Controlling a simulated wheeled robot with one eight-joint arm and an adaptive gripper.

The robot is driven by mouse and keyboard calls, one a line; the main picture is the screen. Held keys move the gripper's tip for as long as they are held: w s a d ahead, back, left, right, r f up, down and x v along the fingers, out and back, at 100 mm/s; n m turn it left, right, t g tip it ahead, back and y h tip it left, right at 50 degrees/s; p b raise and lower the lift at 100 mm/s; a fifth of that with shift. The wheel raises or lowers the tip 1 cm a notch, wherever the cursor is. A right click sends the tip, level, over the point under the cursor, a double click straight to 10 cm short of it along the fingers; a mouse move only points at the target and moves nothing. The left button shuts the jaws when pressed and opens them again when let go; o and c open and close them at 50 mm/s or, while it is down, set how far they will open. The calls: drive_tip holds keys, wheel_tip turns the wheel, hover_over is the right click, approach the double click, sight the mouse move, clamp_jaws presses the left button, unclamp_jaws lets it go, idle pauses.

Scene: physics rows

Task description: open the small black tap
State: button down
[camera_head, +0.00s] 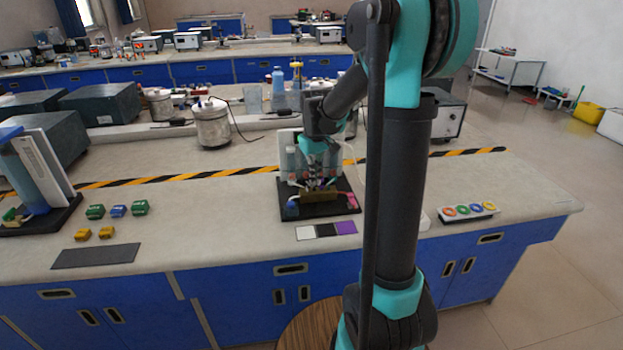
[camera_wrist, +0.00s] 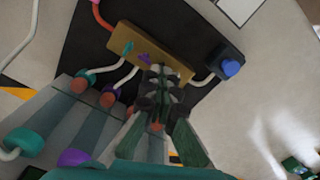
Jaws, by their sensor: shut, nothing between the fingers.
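The brass-coloured manifold block (camera_wrist: 125,36) lies on a black base plate and carries a teal tap (camera_wrist: 128,47) and a purple tap (camera_wrist: 145,58). I cannot clearly make out the small black tap; my fingers hide part of the block. My gripper (camera_wrist: 161,75) is shut and empty, its fingertips over the right half of the block. I cannot tell if they touch anything. In the head view my gripper (camera_head: 318,184) points down over the manifold (camera_head: 320,197) on the black base plate (camera_head: 325,212).
Bottles with coloured caps (camera_wrist: 85,85) stand close beside my gripper, with pale tubes to the block. A blue knob (camera_wrist: 231,68) is on a dark box at its right end. Colour patches (camera_head: 322,231) lie in front of the plate; a ring tray (camera_head: 468,211) lies right.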

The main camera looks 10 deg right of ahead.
drive_tip(key=shift+n, duration=1.3)
drive_tip(key=shift+n, duration=1.1)
drive_tip(key=n, duration=0.3)
drive_tip(key=shift+n, duration=0.9)
drive_tip(key=n, duration=0.6)
drive_tip(key=shift+n, duration=0.4)
